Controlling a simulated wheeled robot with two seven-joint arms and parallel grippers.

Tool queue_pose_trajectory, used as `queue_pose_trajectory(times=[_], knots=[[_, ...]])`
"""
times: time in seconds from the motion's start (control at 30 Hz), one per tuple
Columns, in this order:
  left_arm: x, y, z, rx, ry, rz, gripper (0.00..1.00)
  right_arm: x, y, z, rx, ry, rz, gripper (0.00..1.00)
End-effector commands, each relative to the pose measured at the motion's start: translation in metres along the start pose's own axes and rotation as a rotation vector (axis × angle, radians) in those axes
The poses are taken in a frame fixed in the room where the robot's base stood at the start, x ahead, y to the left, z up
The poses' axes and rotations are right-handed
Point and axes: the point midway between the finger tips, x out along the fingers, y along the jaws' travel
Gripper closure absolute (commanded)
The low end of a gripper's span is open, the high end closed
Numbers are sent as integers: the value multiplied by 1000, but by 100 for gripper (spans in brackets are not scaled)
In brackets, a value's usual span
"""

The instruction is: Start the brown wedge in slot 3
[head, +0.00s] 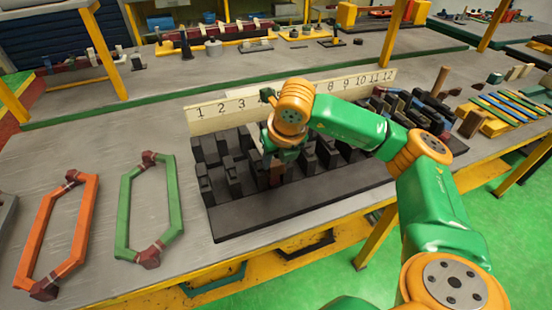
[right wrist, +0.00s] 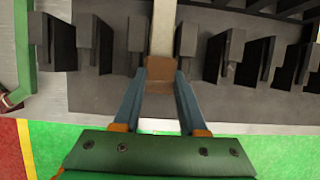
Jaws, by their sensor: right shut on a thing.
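The brown wedge (right wrist: 162,72) is between the fingertips of my right gripper (right wrist: 161,85). In the head view my right gripper (head: 276,170) points down among the dark teeth of the stator block (head: 305,203). In the right wrist view the wedge lies in line with a pale strip (right wrist: 163,28) between dark teeth (right wrist: 187,40). I cannot tell whether the wedge touches a slot. My left gripper is not in view.
An orange coil frame (head: 70,215) and a green coil frame (head: 123,210) lie on the table left of the block. Dark parts, brown pieces and a yellow rack (head: 500,125) with coloured strips stand at the right. Bare table (head: 95,170) shows around the coils.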

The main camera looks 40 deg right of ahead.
Motion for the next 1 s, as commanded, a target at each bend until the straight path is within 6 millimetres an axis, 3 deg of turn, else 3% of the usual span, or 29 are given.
queue_pose_trajectory(times=[1.0], knots=[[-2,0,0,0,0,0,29,7,0,19,1,-2,0,100]])
